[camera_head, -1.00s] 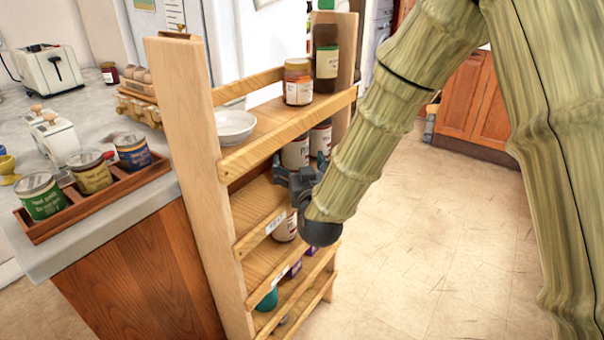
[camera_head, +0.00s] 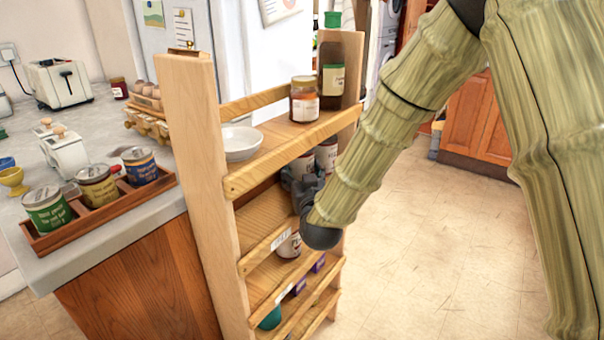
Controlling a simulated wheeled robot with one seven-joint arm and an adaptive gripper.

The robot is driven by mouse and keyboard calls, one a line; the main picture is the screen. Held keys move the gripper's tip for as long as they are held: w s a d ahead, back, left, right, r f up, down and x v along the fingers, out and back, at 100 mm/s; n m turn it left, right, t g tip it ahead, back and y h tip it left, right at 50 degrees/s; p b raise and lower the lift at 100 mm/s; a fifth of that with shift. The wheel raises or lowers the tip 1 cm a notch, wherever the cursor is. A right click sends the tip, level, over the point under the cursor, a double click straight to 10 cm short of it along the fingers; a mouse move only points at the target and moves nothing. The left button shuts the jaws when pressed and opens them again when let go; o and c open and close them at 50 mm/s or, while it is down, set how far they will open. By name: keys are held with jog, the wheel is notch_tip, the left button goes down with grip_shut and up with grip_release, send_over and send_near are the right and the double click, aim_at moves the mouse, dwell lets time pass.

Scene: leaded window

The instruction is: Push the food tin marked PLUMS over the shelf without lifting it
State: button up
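Pale tins stand on the second shelf of the wooden rack; one tin (camera_head: 326,154) shows at the right, with another partly hidden to its left behind my gripper. A further pale tin (camera_head: 289,244) stands on the shelf below. No label can be read, so I cannot tell which is marked PLUMS. My gripper (camera_head: 292,182) is at the second shelf, beside the tins and in front of the shelf opening. Its fingers are small and mostly hidden by its own body, so I cannot tell whether it touches a tin.
The rack's top shelf (camera_head: 268,150) holds a white bowl (camera_head: 240,143), a jar (camera_head: 304,100) and a dark bottle (camera_head: 331,72). Wooden rails cross the shelf fronts. A counter at left carries a tray (camera_head: 72,232) of three tins. Floor at right is clear.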

jog(key=c, duration=0.3)
jog(key=shift+d, duration=0.15)
jog(key=shift+s+d, duration=0.25)
jog(key=shift+d, duration=0.35)
jog(key=o, duration=1.4)
jog(key=shift+o, duration=0.2)
